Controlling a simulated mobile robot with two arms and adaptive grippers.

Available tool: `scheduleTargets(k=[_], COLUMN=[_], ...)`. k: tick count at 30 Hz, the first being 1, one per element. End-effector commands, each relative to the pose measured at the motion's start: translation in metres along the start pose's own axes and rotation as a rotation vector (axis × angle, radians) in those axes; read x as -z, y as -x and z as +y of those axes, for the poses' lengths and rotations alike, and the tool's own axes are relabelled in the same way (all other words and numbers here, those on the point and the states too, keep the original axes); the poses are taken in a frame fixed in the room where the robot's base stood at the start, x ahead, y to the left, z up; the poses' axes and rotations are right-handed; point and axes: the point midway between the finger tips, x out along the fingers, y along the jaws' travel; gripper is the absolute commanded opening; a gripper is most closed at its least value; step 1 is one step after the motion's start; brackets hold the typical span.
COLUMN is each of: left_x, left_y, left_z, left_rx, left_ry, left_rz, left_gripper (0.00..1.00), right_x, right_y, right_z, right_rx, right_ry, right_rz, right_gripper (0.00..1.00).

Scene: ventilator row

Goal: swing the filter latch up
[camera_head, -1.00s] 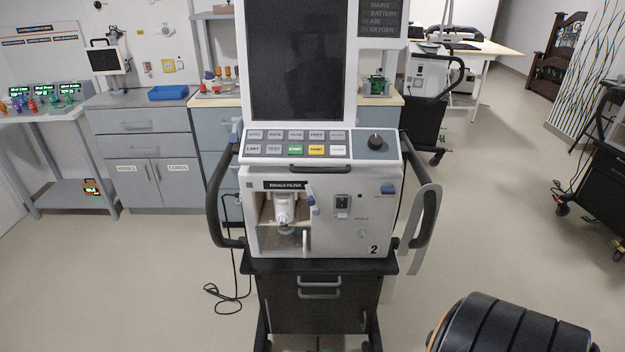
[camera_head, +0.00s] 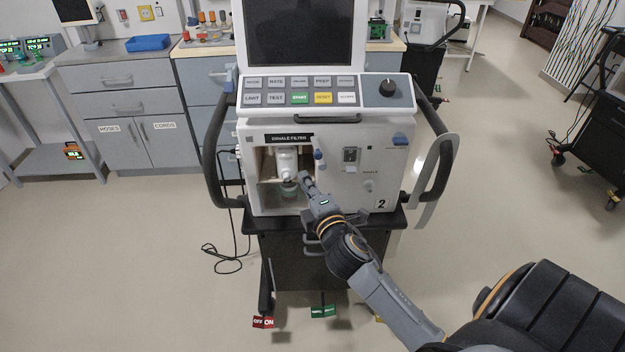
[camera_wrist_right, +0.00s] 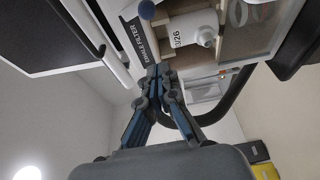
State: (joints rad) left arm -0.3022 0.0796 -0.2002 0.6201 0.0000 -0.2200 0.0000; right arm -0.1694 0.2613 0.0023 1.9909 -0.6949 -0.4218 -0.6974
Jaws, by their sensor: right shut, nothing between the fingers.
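The ventilator (camera_head: 340,150) stands on its black cart in the middle of the head view. Its open bay under the EXHALE FILTER label holds a white filter (camera_head: 286,162), also in the wrist view (camera_wrist_right: 196,28). A small blue-tipped lever (camera_head: 319,157), which looks like the latch, is on the front at the bay's right edge. A blue ball tip (camera_wrist_right: 147,10) shows at the top of the wrist view. My right gripper (camera_head: 304,178) is shut and empty, just below and left of the lever; its fingertips (camera_wrist_right: 160,72) look apart from the ball. My left gripper is out of view.
The control panel (camera_head: 325,91) overhangs the bay. Black side handles (camera_head: 213,150) flank the ventilator, with a pale strap (camera_head: 436,180) on the right one. A cable (camera_head: 225,256) lies on the floor at left. Red and green pedals (camera_head: 324,311) are below.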

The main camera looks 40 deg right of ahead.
Motion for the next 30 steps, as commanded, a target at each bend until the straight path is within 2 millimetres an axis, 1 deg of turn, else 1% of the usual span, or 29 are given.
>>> scheduleTargets(k=[1, 6, 10, 11, 12, 13, 18, 22, 30], left_x=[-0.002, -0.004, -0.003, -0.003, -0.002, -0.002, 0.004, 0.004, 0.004], left_y=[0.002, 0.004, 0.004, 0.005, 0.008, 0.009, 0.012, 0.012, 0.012], left_z=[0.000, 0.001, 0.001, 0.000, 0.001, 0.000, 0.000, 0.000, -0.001], left_rx=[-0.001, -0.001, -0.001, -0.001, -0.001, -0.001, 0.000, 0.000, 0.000], left_ry=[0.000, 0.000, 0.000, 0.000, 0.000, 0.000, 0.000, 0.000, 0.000], left_rz=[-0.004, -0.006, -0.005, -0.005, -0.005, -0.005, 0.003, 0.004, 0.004], left_gripper=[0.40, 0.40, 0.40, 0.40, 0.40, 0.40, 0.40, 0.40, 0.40], right_x=[0.000, 0.000, 0.000, -0.002, -0.011, -0.016, -0.032, -0.037, -0.037], right_y=[-0.011, -0.049, -0.076, -0.078, -0.072, -0.070, -0.063, -0.062, -0.061], right_z=[0.002, 0.002, 0.001, 0.001, 0.000, 0.000, -0.001, -0.001, -0.001], right_rx=[-0.003, -0.001, -0.001, 0.001, 0.004, 0.003, 0.003, 0.002, 0.002], right_ry=[0.000, -0.002, -0.003, -0.001, 0.000, 0.000, -0.001, -0.003, -0.004], right_rz=[-0.001, 0.000, 0.000, -0.001, 0.000, 0.000, 0.001, 0.002, 0.002], right_gripper=[0.00, 0.00, 0.00, 0.00, 0.00, 0.00, 0.00, 0.00, 0.00])
